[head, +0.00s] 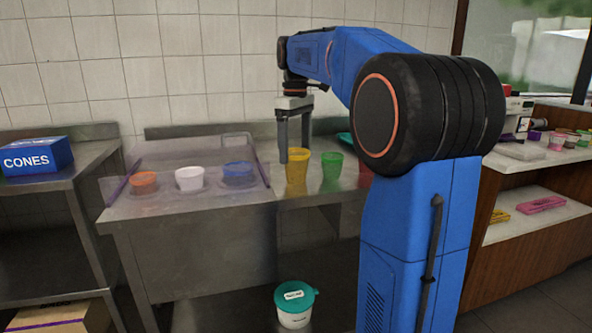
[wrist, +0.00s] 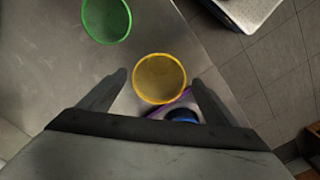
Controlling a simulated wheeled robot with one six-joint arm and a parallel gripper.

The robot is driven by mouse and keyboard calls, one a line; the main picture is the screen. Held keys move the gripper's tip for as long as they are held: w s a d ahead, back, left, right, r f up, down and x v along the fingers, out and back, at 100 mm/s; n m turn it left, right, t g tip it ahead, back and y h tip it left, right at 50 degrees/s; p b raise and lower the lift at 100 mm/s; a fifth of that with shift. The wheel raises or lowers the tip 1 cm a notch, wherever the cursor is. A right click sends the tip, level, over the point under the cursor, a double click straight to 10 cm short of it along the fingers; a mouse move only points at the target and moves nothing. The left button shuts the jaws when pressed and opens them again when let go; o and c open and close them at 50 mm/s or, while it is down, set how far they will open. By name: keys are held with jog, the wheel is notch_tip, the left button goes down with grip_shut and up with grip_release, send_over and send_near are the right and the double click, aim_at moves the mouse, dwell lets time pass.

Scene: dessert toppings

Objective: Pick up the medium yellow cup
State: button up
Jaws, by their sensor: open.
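The yellow cup (head: 297,175) stands upright on the steel counter in the head view, to the left of a green cup (head: 331,170). In the wrist view the yellow cup (wrist: 160,79) shows from above as an open, empty-looking round rim. My gripper (head: 295,158) points down over the yellow cup in the head view. In the wrist view its two fingers (wrist: 160,85) are apart, one on each side of the cup. I cannot tell whether either finger touches it. The green cup (wrist: 106,19) also shows at the upper left of the wrist view.
A clear-walled tray (head: 200,206) left of the yellow cup holds orange (head: 144,183), white (head: 190,179) and blue (head: 238,174) cups. A red cup (head: 365,174) is partly hidden behind my arm. A blue CONES box (head: 38,157) is far left. A lidded tub (head: 295,307) sits below.

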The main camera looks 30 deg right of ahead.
aim_at(296, 165)
jog(key=shift+d+f, duration=0.1)
jog(key=shift+f, duration=2.8)
jog(key=c, duration=1.1)
